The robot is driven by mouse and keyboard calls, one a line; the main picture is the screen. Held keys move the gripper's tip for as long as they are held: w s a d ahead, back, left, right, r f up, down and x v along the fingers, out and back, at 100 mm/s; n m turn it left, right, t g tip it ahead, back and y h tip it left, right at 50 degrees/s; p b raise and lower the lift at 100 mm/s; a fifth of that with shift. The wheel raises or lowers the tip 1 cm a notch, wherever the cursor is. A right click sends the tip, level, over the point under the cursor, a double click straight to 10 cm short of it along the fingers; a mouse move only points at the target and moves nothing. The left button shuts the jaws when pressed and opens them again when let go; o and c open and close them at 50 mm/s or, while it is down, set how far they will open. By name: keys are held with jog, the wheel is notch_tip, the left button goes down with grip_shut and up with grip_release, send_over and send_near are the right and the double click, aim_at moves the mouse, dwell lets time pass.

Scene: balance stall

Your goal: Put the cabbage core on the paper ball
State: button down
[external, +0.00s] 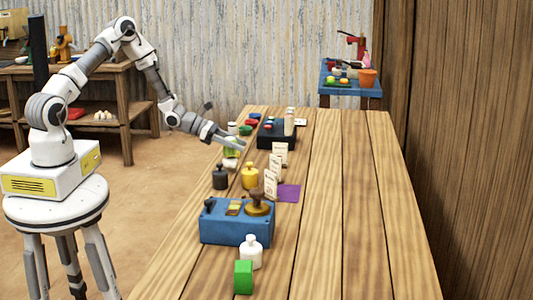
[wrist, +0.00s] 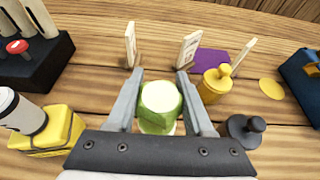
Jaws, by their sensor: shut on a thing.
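The cabbage core (wrist: 160,103), a green lump with a pale top, sits between the two fingers of my gripper (wrist: 161,90) in the wrist view. My gripper is shut on it. In the external view my gripper (external: 236,143) is low over the left edge of the table, with the cabbage core (external: 231,152) just under the fingertips. A small white lump (external: 230,164), perhaps the paper ball, shows directly below the core. In the wrist view it is almost wholly hidden by the core, so I cannot tell whether they touch.
A yellow weight (external: 249,176) and a black weight (external: 220,178) stand close by. Upright cards (external: 280,154) and a purple sheet (external: 289,193) lie beyond. A black holder (wrist: 30,60) and a yellow block (wrist: 62,135) are at left. The table's right side is clear.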

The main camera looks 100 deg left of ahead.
jog(key=shift+f, duration=0.4)
jog(key=shift+f, duration=0.1)
jog(key=shift+f+b, duration=0.2)
jog(key=shift+b, duration=0.1)
jog(key=shift+c, duration=1.4)
grip_release()
jog(key=shift+r, duration=0.1)
jog(key=shift+r, duration=0.1)
jog(key=shift+r+p, duration=0.15)
jog(key=shift+p, duration=0.25)
jog(key=v, duration=1.2)
jog(key=shift+d, duration=0.1)
